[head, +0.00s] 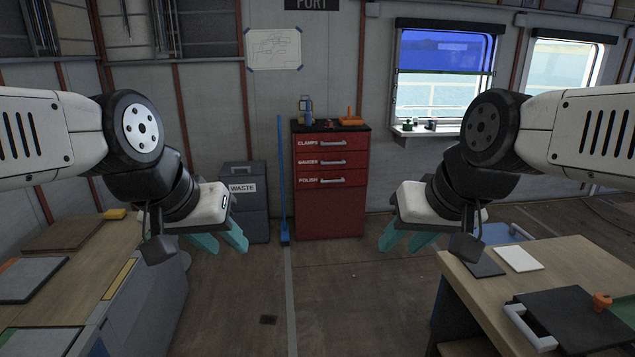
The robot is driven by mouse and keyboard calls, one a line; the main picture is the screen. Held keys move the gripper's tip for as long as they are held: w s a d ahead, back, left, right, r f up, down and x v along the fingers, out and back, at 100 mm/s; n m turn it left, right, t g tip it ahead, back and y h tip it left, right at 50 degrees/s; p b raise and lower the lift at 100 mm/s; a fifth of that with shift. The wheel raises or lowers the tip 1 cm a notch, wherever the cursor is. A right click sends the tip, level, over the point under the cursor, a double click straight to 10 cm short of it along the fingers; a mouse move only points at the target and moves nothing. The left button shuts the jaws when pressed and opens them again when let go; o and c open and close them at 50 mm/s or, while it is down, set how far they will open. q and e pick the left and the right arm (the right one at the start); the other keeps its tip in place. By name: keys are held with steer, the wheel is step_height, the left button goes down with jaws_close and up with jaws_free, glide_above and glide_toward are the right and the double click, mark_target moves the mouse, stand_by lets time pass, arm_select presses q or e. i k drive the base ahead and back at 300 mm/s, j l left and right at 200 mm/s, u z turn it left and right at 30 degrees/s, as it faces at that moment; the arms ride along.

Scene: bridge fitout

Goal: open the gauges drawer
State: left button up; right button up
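The red drawer cabinet (330,212) stands against the far wall, with three labelled drawers, all closed. The middle drawer (331,163) carries a small white label that seems to read GAUGES and a pale bar handle (333,162). The drawer above is labelled CLAMPS and the one below POLISH. My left gripper (222,243) is in the left middle of the view, its teal fingers apart and empty. My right gripper (406,241) is in the right middle, its fingers also apart and empty. Both are well short of the cabinet and touch nothing.
A grey waste bin (258,218) and a blue upright pole (283,190) stand left of the cabinet. A wooden workbench (85,245) is at left and a wooden table (565,262) at right. The floor (335,290) between them is clear up to the cabinet.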

mark_target(351, 160)
steer(key=i, duration=1)
steer(key=i+z, duration=0.1)
steer(key=i, duration=0.9)
steer(key=i+j, duration=0.15)
steer(key=i, duration=0.9)
steer(key=i+j, duration=0.15)
steer(key=i, duration=0.85)
steer(key=i+z, duration=0.3)
